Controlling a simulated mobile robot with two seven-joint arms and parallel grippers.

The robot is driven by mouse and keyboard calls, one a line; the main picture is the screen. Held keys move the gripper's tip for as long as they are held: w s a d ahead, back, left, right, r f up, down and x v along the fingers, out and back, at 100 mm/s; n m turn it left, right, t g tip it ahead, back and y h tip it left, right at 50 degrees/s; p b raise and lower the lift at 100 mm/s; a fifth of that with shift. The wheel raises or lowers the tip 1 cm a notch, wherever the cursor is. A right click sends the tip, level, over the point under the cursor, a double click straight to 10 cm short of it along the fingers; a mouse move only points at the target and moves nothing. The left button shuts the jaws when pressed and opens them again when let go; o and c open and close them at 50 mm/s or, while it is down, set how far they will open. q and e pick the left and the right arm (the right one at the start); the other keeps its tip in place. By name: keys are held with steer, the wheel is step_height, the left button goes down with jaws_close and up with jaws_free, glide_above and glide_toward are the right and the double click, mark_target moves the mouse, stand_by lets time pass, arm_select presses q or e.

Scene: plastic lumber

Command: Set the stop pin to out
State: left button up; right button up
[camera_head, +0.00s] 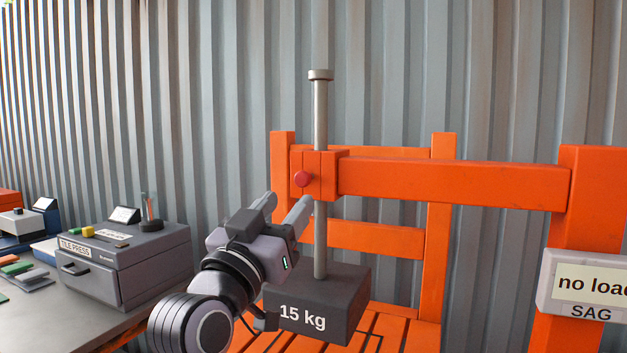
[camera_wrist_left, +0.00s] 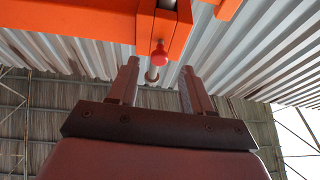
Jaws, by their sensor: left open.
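The stop pin has a round red knob (camera_head: 303,179) on the front of the orange guide block (camera_head: 322,162). The knob also shows in the left wrist view (camera_wrist_left: 159,53), beyond my fingertips and between their lines. A grey vertical rod (camera_head: 320,115) passes through the block, with a dark 15 kg weight (camera_head: 318,300) at its lower end. My left gripper (camera_head: 288,203) is open and empty, just below and to the left of the knob, pointing up toward it. It also shows in the left wrist view (camera_wrist_left: 157,80). My right gripper is not in view.
An orange beam (camera_head: 455,182) runs right from the block to a post. A SAG display (camera_head: 590,285) reads "no load", partly cut off. A grey tile press (camera_head: 125,260) stands on the bench at left. A corrugated wall (camera_head: 200,100) is behind.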

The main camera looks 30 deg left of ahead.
mark_target(300, 179)
arm_select(q)
steer(key=shift+w+r, duration=0.3)
steer(key=shift+r, duration=0.35)
steer(key=shift+p+x, duration=0.9)
steer(key=shift+x, duration=2.2)
